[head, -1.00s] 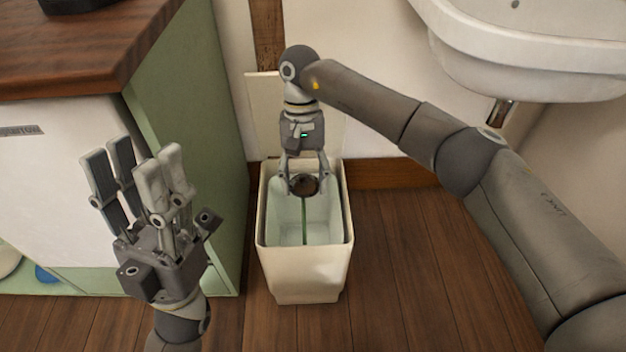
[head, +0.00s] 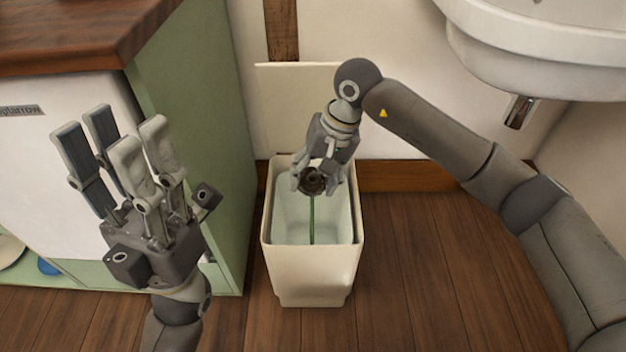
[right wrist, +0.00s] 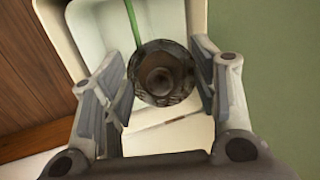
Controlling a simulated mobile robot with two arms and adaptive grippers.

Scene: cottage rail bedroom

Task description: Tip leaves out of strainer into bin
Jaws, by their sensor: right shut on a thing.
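The strainer (head: 313,181) is a small dark round bowl with a thin green rod that appears to be its handle. My right gripper (head: 318,178) is shut on it, over the mouth of the cream bin (head: 312,262). The green rod points down into the pale inside of the bin. In the right wrist view the dark bowl (right wrist: 162,74) lies between the fingers, with a brownish middle; I cannot tell if leaves are in it. No leaves can be made out in the bin. My left gripper (head: 112,130) is open and empty, fingers upright, left of the bin.
A green cabinet (head: 190,130) with a dark wooden top (head: 70,35) stands close on the bin's left. A white basin (head: 550,50) hangs at the upper right. The cream wall is behind the bin. The wooden floor (head: 430,270) to its right is clear.

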